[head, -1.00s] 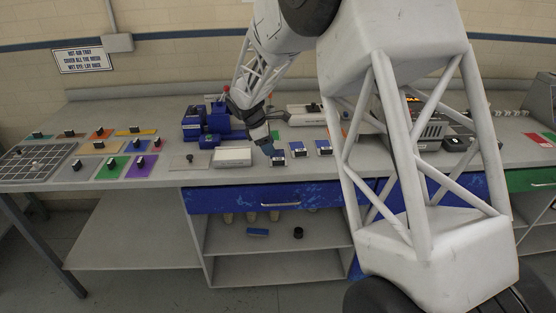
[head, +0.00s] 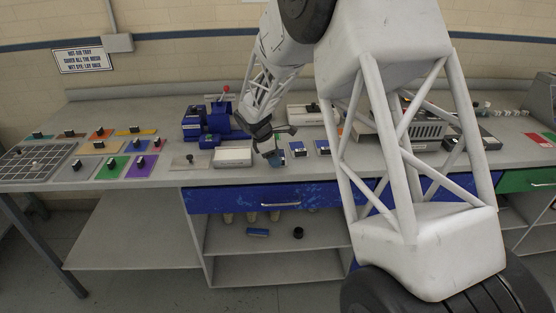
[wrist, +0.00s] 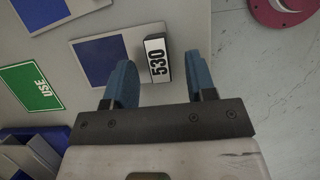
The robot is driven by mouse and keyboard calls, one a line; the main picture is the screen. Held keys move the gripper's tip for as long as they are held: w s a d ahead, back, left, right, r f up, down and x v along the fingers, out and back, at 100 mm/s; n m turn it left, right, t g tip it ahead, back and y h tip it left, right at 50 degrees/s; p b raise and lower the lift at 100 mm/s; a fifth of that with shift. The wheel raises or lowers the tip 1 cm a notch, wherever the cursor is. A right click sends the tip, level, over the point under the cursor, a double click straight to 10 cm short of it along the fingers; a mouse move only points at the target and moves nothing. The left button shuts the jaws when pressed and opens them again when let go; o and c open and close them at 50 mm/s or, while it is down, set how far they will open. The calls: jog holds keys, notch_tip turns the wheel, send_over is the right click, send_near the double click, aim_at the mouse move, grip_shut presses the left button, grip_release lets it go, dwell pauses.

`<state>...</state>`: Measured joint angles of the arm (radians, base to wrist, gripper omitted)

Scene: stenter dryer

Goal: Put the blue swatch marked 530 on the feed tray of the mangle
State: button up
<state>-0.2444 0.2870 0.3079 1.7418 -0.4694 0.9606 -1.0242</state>
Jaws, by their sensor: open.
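The blue swatch marked 530 (wrist: 98,62) lies flat on the bench in the wrist view, on a pale backing. Its black block with the white 530 label (wrist: 157,60) stands at its right edge. My gripper (wrist: 161,78) is open, one blue finger on each side of the label block, with gaps showing; whether it is down at block height is unclear. In the head view my gripper (head: 273,157) is over the leftmost blue swatch and mostly hides it. A blue machine with a red-knobbed lever (head: 216,120), probably the mangle, stands left of it; I cannot make out its feed tray.
A green USE card (wrist: 30,87) and a red disc (wrist: 285,10) show in the wrist view. Coloured swatches (head: 115,167) fill the left bench.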

jog(key=shift+f, duration=0.15)
dwell(0.4)
grip_shut()
